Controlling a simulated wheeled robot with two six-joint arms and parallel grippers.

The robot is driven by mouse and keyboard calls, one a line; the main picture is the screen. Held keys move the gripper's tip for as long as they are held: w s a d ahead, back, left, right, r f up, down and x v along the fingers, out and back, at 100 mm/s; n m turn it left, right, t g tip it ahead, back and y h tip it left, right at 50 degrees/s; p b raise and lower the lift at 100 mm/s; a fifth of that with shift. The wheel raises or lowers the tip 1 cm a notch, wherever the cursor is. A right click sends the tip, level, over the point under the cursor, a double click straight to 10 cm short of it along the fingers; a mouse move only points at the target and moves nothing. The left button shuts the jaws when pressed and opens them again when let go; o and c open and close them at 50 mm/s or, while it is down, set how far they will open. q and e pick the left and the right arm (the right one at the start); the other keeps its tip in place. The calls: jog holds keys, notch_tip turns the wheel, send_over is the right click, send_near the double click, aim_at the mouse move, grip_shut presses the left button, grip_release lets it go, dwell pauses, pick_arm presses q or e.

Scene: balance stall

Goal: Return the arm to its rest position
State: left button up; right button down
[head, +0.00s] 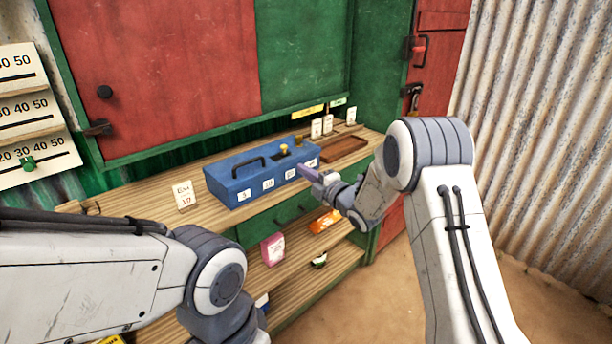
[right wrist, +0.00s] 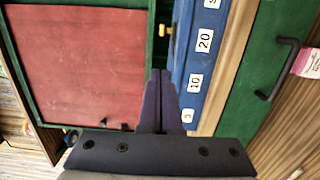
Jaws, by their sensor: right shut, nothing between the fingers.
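My right gripper (head: 312,175) is in front of the right end of the blue box in the head view. Its purple fingers are together and empty, and they also show in the right wrist view (right wrist: 160,100). My left arm comes in from the lower left of the head view. Its gripper is out of the picture. The blue box (head: 232,187) with a black handle stands on the wooden counter. White number labels run along its front, and it also shows in the right wrist view (right wrist: 197,70).
A brown tray (head: 345,150) and several small white cards stand to the right of the box. A price card (head: 184,195) stands to its left. A lower shelf (head: 285,285) holds a pink packet (head: 272,249) and an orange packet (head: 325,221). A corrugated wall (head: 545,130) is at the right.

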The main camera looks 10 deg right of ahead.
jog(key=shift+s+d, duration=0.1)
jog(key=shift+s, duration=0.2)
jog(key=s+a+r+m+g+h+p, duration=0.2)
jog(key=s+a+m+g, duration=0.15)
jog(key=s, duration=0.25)
jog(key=s+a+r+m+g+h+p, duration=0.2)
jog(key=s+a+m+h, duration=0.1)
jog(key=s+m, duration=0.3)
jog(key=s+d+m+g+h+p, duration=0.1)
jog(key=s+m+g, duration=0.1)
jog(key=s, duration=1)
jog(key=s+d+m+g+h+p, duration=0.1)
jog(key=s+m+g, duration=0.2)
jog(key=s, duration=0.9)
jog(key=s+d+r+m+g+h+p, duration=0.1)
jog(key=s+g, duration=0.4)
jog(key=s, duration=0.7)
jog(key=shift+d+m+p, duration=0.45)
jog(key=shift+m, duration=0.3)
jog(key=c, duration=1.5)
grip_release()
jog(key=shift+c, duration=0.2)
